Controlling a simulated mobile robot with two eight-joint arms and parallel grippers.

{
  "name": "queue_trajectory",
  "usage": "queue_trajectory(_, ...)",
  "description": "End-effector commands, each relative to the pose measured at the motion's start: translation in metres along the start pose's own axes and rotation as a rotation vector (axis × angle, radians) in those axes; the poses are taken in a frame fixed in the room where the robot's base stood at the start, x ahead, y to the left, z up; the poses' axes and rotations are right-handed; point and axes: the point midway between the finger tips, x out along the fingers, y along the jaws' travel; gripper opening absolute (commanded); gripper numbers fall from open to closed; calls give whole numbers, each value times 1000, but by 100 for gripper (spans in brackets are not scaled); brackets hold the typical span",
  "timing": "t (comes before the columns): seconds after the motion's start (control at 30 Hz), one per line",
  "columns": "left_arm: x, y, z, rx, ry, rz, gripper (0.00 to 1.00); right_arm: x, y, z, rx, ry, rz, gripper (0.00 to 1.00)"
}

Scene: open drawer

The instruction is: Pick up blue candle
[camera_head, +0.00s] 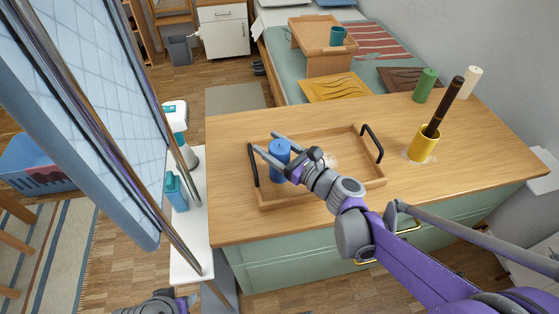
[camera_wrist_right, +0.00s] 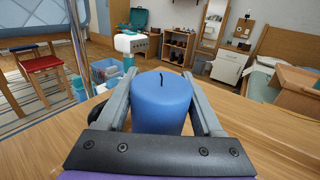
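The blue candle (camera_head: 279,149) is a short, thick cylinder, upright inside the wooden tray (camera_head: 325,195) near its left end. My right gripper (camera_head: 264,143) reaches in from the right, one finger on each side of the candle. In the right wrist view the candle (camera_wrist_right: 162,105), with its dark wick, nearly fills the space between the fingers of the right gripper (camera_wrist_right: 161,72). I cannot tell whether the fingers press on it. A small part of my left gripper (camera_head: 165,304) shows at the bottom edge of the head view; its fingers are not clear.
The tray has dark handles and stands on the wooden counter (camera_head: 235,130). To its right are a yellow cup (camera_head: 422,148) with a dark stick, a green candle (camera_head: 425,85) and a white candle (camera_head: 469,83).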

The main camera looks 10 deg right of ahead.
Motion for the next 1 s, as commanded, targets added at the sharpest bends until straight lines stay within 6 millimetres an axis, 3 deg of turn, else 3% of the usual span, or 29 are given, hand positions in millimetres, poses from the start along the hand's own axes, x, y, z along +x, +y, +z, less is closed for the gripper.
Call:
queue_trajectory(0.03, 0, 0, 0, 0, 0, 0, 50, 0, 0, 0, 0, 0, 0, 57)
queue_trajectory(0.3, 0, 0, 0, 0, 0, 0, 50, 0, 0, 0, 0, 0, 0, 8)
queue_trajectory(0.37, 0, 0, 0, 0, 0, 0, 50, 0, 0, 0, 0, 0, 0, 0)
queue_trajectory(0.67, -2, 0, 0, 0, 1, 0, 50, 0, 0, 4, 0, -1, 0, 0)
queue_trajectory(0.77, -8, 0, -2, 0, 3, 0, 50, 0, 0, 16, 0, -1, 0, 0)
queue_trajectory(1.0, -30, 0, -9, 0, 10, 0, 50, -1, 0, 66, 0, -2, 0, 0)
